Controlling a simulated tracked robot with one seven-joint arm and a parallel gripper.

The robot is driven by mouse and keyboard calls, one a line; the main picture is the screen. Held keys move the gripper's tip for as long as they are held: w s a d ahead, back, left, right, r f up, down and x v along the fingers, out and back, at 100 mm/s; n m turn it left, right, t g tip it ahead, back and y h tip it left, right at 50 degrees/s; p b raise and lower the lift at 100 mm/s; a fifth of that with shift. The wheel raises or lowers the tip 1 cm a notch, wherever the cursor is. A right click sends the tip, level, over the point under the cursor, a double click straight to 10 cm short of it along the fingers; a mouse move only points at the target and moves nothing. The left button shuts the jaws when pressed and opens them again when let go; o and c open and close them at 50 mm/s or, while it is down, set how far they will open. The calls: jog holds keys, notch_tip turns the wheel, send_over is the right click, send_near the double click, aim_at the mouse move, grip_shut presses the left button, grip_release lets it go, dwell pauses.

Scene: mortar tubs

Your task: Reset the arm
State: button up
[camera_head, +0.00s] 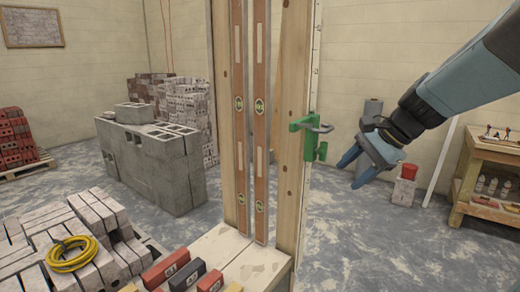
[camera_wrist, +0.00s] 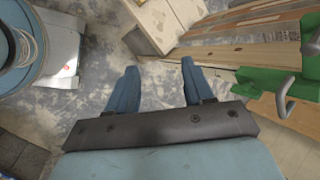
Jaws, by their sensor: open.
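My gripper (camera_head: 360,162) hangs in the air at the right of the head view, at the end of my blue-grey arm. Its two blue fingers are apart with nothing between them. In the wrist view the open fingers (camera_wrist: 155,80) point over the grey, stained floor. A green clamp (camera_head: 308,138) is fixed on the wooden post (camera_head: 291,120), just left of my gripper and apart from it. The clamp also shows close at the right of the wrist view (camera_wrist: 262,82).
Two spirit levels (camera_head: 260,110) stand upright beside the post. Stacked grey blocks (camera_head: 160,165) are behind at left. Pale bricks with a yellow coiled cable (camera_head: 72,262) lie at front left. A wooden shelf (camera_head: 480,165) stands at right. Floor (camera_head: 370,240) below my gripper is clear.

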jog(key=s+d+n+t+h, duration=0.2)
jog(key=s+n+h, duration=0.4)
jog(key=s+n, duration=0.6)
jog(key=shift+s, duration=0.25)
